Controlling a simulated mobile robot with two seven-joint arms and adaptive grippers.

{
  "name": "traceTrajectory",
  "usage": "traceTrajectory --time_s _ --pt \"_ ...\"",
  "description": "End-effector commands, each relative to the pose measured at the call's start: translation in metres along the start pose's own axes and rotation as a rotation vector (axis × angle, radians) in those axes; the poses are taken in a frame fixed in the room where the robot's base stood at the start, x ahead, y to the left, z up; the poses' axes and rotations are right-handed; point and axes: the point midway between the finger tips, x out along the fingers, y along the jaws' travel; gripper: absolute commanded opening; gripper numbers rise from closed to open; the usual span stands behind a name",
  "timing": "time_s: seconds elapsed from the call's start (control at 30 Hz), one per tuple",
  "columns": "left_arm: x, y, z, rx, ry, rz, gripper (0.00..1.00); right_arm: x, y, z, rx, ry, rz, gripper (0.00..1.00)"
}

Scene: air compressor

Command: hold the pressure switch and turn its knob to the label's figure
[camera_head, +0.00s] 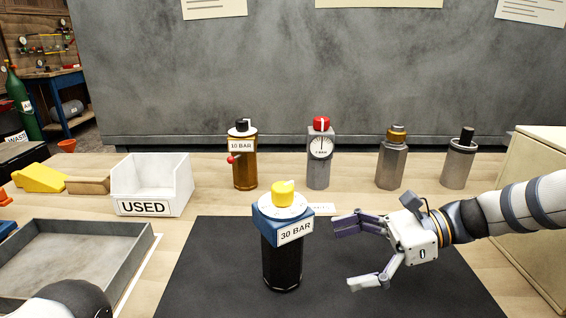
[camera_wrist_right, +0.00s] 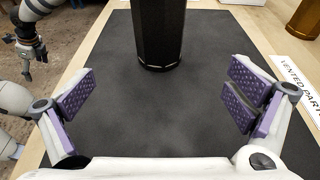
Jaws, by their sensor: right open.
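The pressure switch (camera_head: 281,255) stands upright on the black mat (camera_head: 370,295). It has a black body, a blue head labelled "30 BAR", a white dial and a yellow knob (camera_head: 283,194) on top. The dial's figures are too small to read. My right gripper (camera_head: 352,255) is open and empty to the right of the switch, apart from it. In the right wrist view the black body (camera_wrist_right: 158,35) stands ahead, between the spread purple-padded fingers (camera_wrist_right: 160,105). A dark gripper at the left edge there, seemingly my left one (camera_wrist_right: 32,62), is small and away from the switch.
Behind the mat stand a brass "10 BAR" unit (camera_head: 244,165), a grey gauge with a red knob (camera_head: 319,165) and two grey cylinders (camera_head: 391,168) (camera_head: 457,166). A white "USED" bin (camera_head: 150,188) and a grey tray (camera_head: 70,265) lie left. The mat around the switch is clear.

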Motion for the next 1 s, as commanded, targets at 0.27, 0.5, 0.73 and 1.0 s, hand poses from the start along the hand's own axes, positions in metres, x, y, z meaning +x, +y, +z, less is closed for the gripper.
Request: traceTrajectory --time_s 0.27,0.5,0.73,1.0 --pt "0.005 0.0 0.003 0.0 -0.014 -0.001 0.83 0.025 0.0 -0.001 0.003 -0.004 0.003 0.98" --pt "0.014 0.0 0.004 0.001 -0.03 -0.002 0.83 0.07 0.0 -0.001 0.003 -0.003 0.002 0.98" --pt "0.016 0.0 0.005 0.001 -0.034 -0.002 0.83 0.096 0.0 0.0 0.002 -0.003 -0.001 0.98" --pt "0.017 0.0 0.005 0.001 -0.034 -0.002 0.83 0.1 -0.001 0.002 0.001 -0.004 -0.001 0.98"
